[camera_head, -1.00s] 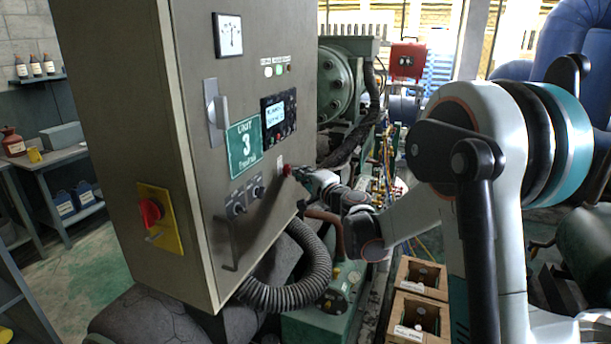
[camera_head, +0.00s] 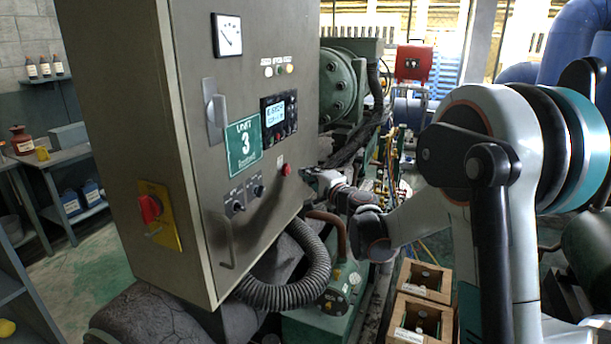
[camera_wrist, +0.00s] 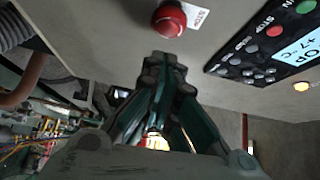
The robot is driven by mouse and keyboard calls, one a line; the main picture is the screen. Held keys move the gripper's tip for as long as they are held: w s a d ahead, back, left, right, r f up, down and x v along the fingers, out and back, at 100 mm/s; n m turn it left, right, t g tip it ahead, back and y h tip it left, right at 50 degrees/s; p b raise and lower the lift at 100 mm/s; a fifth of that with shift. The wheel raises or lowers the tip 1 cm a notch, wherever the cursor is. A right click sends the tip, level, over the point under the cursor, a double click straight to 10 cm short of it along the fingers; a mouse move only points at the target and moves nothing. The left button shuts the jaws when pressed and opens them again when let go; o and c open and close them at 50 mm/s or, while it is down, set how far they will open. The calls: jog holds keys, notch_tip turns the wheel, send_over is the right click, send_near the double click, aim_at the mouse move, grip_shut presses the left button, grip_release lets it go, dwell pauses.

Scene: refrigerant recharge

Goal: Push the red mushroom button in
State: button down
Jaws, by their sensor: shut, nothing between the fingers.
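The red mushroom button (camera_head: 286,169) sits on the front of the grey cabinet, right of the green sign marked 3. It also shows at the top of the wrist view (camera_wrist: 168,19), beside a small white label. My gripper (camera_head: 306,175) is just right of the button in the head view, with a small gap between them. In the wrist view my gripper (camera_wrist: 165,62) has its fingertips together and empty, below the button and apart from it. How deep the button sits cannot be told.
The cabinet's display (camera_head: 275,112) appears to read E-STOP. Black knobs (camera_head: 238,207) and a handle (camera_head: 226,243) stick out below the sign. A red rotary switch (camera_head: 149,208) is on the cabinet's left side. A ribbed hose (camera_head: 300,290) curves below.

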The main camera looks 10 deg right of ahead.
jog(key=p+v, duration=0.1)
jog(key=v, duration=0.9)
jog(key=shift+d+p, duration=0.3)
jog(key=shift+d, duration=0.05)
jog(key=shift+s, duration=0.15)
